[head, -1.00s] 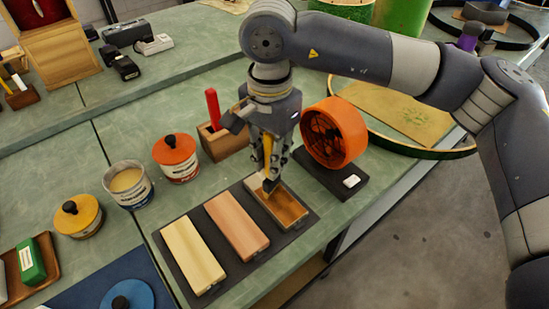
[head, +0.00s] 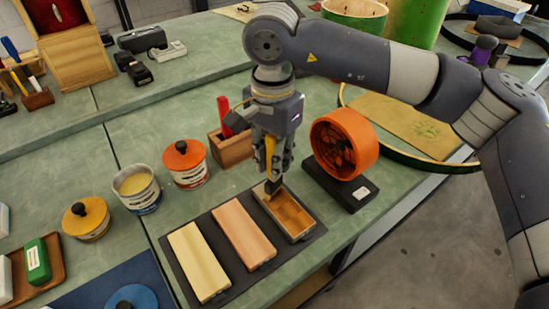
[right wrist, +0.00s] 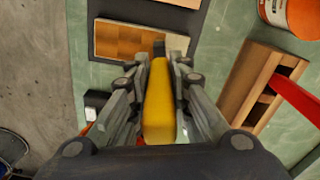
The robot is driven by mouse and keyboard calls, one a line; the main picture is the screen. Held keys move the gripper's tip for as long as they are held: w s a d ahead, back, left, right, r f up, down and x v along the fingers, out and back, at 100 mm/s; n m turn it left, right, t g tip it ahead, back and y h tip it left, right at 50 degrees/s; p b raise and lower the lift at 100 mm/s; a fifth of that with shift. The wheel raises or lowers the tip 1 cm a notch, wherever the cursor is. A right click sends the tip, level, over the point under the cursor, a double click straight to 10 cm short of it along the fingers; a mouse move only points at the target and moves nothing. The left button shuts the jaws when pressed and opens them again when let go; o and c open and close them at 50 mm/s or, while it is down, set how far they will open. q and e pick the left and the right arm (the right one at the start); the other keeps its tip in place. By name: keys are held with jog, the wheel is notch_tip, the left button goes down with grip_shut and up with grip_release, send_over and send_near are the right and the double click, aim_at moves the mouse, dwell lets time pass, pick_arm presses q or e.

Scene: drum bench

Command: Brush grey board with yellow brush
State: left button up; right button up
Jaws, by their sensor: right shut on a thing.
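My right gripper (head: 272,170) is shut on the yellow brush (head: 271,150) and holds it upright, bristles down. The brush also shows in the right wrist view (right wrist: 158,105), between the fingers. Its dark tip is at the far end of the grey board (head: 296,220), the rightmost of three boards on a dark mat (head: 203,221). I cannot tell whether the tip touches. My left gripper is not in view.
A pale yellow board (head: 198,262) and a pinkish board (head: 243,232) lie left of it. An orange fan (head: 345,142) stands close on the right. A wooden holder with a red handle (head: 232,150) and paint cans (head: 185,165) stand behind and left.

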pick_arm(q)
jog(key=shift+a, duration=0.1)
pick_arm(e)
jog(key=shift+w+a, duration=0.4)
jog(key=shift+w, duration=0.2)
jog(key=shift+w+a, duration=0.4)
jog(key=shift+w, duration=0.2)
jog(key=shift+r, duration=0.1)
pick_arm(q)
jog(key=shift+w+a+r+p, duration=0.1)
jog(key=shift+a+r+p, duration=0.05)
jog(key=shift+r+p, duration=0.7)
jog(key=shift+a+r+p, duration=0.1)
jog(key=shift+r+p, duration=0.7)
jog(key=shift+p, duration=0.05)
pick_arm(e)
jog(key=shift+r, duration=2.9)
